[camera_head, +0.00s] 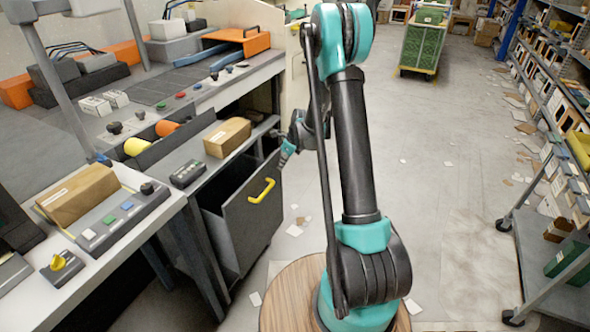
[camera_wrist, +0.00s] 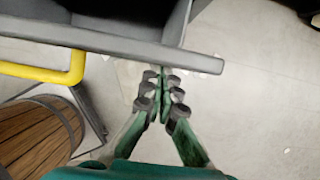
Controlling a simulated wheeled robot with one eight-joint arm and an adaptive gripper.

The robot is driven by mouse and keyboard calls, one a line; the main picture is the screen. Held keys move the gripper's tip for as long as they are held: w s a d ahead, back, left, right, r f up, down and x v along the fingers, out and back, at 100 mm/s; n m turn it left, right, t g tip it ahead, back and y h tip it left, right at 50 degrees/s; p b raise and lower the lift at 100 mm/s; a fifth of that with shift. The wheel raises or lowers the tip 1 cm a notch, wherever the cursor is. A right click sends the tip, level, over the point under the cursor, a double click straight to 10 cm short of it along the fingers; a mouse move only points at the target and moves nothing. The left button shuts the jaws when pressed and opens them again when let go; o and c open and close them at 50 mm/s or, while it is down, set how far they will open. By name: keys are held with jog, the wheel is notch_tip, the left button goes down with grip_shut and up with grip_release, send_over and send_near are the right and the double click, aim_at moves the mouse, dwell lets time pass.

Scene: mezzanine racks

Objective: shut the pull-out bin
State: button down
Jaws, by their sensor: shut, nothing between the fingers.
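The pull-out bin (camera_head: 232,228) has a dark grey front and stands out from under the workbench, with a gap showing at its top. A yellow handle (camera_head: 262,191) is on its front. In the wrist view, the bin's grey rim (camera_wrist: 120,45) crosses the top and the yellow handle (camera_wrist: 35,72) is at the left. My gripper (camera_wrist: 162,72) is shut and empty, with its fingertips close to the rim; I cannot tell if they touch.
The workbench (camera_head: 205,150) holds cardboard boxes, a button panel (camera_head: 122,215) and yellow and orange rollers. Open floor (camera_head: 450,190) lies to the right, with scattered paper. A wheeled rack (camera_head: 545,260) stands at the right and a green cart (camera_head: 422,45) at the back.

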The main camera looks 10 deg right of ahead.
jog(key=w+a, duration=0.4)
jog(key=a, duration=0.2)
jog(key=shift+w+a, duration=0.25)
jog(key=shift+w, duration=0.15)
jog(key=shift+d, duration=0.1)
